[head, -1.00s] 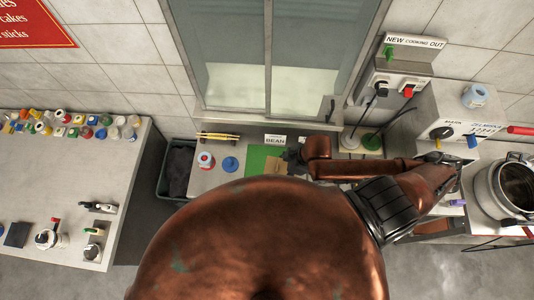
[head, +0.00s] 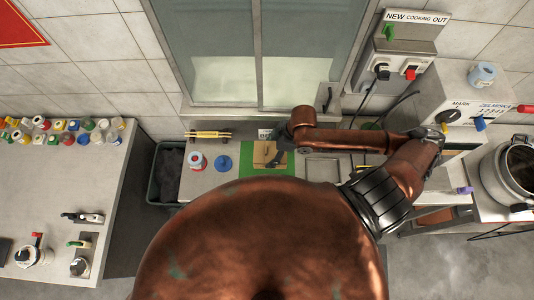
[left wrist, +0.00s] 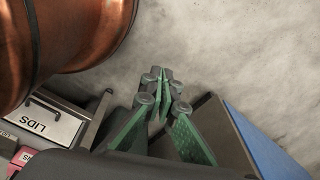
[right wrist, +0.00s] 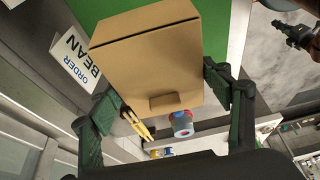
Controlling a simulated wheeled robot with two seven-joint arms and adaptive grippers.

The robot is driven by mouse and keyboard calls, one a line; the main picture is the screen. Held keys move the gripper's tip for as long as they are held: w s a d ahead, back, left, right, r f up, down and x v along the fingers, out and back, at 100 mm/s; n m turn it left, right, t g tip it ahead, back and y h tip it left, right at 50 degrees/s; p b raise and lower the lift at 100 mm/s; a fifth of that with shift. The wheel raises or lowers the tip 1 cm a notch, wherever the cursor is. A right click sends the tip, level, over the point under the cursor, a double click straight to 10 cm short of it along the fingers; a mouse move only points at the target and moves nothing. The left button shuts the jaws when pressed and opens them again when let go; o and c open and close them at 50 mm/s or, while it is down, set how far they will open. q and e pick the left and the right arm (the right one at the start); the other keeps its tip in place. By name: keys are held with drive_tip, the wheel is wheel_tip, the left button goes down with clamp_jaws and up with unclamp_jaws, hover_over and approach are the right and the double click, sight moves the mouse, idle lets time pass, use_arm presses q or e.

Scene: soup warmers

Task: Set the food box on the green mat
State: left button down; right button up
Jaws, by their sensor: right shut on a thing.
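The food box, a plain brown cardboard carton (head: 262,153), is over the green mat (head: 246,165) on the counter. In the right wrist view the carton (right wrist: 150,65) sits between both fingers of my right gripper (right wrist: 165,95), which is shut on it. Green mat shows behind the carton there; I cannot tell whether its base touches the mat. In the head view my right gripper (head: 280,155) partly covers the carton. My left gripper (left wrist: 162,85) shows only in the left wrist view, its fingers together and empty, above grey floor.
A blue round lid (head: 223,163) and a red-and-white can (head: 197,161) stand left of the mat. An ORDER BEAN sign (right wrist: 76,60) stands beside the carton. A grey tray (head: 322,168) lies right of the mat. A large pot (head: 510,172) is far right.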

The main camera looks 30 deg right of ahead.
sight(271, 147)
drive_tip(key=shift+w+d+f, duration=0.2)
drive_tip(key=shift+w+f, duration=0.8)
drive_tip(key=shift+w, duration=0.15)
drive_tip(key=shift+w+f, duration=0.35)
drive_tip(key=shift+f, duration=0.15)
wheel_tip(271, 147, down, 4)
drive_tip(key=shift+w+r+p, duration=0.15)
drive_tip(key=shift+r+p, duration=0.1)
drive_tip(key=shift+p, duration=0.2)
drive_tip(key=o, duration=1.1)
drive_tip(key=shift+d+f, duration=0.1)
use_arm(q)
drive_tip(key=shift+s+r, duration=0.45)
drive_tip(key=shift+r, duration=0.1)
drive_tip(key=shift+s, duration=0.15)
use_arm(e)
drive_tip(key=v, duration=1.2)
